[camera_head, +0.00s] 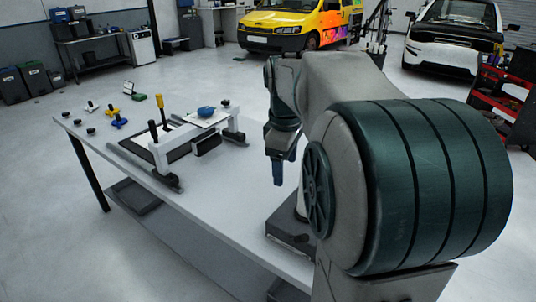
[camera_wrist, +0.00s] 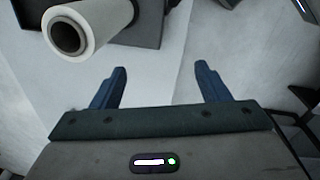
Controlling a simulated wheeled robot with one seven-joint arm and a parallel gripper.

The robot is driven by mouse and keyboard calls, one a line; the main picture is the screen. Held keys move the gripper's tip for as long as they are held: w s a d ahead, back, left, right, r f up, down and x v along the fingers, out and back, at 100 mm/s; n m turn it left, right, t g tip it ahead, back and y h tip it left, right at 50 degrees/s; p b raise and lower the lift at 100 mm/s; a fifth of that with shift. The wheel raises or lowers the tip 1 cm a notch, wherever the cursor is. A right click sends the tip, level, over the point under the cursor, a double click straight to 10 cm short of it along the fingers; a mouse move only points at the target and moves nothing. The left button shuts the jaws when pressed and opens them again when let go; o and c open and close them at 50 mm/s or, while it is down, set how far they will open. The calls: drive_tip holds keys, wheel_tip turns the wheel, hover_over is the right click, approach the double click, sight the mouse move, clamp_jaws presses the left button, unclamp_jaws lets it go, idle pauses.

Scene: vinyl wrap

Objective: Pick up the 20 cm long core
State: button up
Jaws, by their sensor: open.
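A white roll with a grey hollow core end (camera_wrist: 69,37) shows at the top left of the wrist view, over a dark base. In the head view part of a white upright cylinder (camera_head: 300,205) shows on a dark base, mostly hidden by my arm; it seems to be the same roll. I cannot tell its length. My gripper (camera_wrist: 160,70) is open with nothing between its blue fingers, and the roll lies ahead and to the left of them. In the head view my gripper (camera_head: 278,170) points down above the table's right part.
The white table (camera_head: 215,205) holds a frame-like tool (camera_head: 185,150), a blue object on a white sheet (camera_head: 206,112) and several small coloured pieces at its far left. The table's middle front is clear. A red cart (camera_head: 500,95) and two vehicles stand beyond.

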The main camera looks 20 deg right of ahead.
drive_tip(key=w+d+r+n+p, duration=0.35)
drive_tip(key=d+r, duration=0.25)
drive_tip(key=d, duration=0.5)
wheel_tip(320, 180, down, 14)
drive_tip(key=n, duration=0.1)
drive_tip(key=shift+w+g+y+p, duration=0.3)
drive_tip(key=shift+w+g+p, duration=0.1)
drive_tip(key=shift+p, duration=0.05)
drive_tip(key=shift+r, duration=0.1)
drive_tip(key=c, duration=1.5)
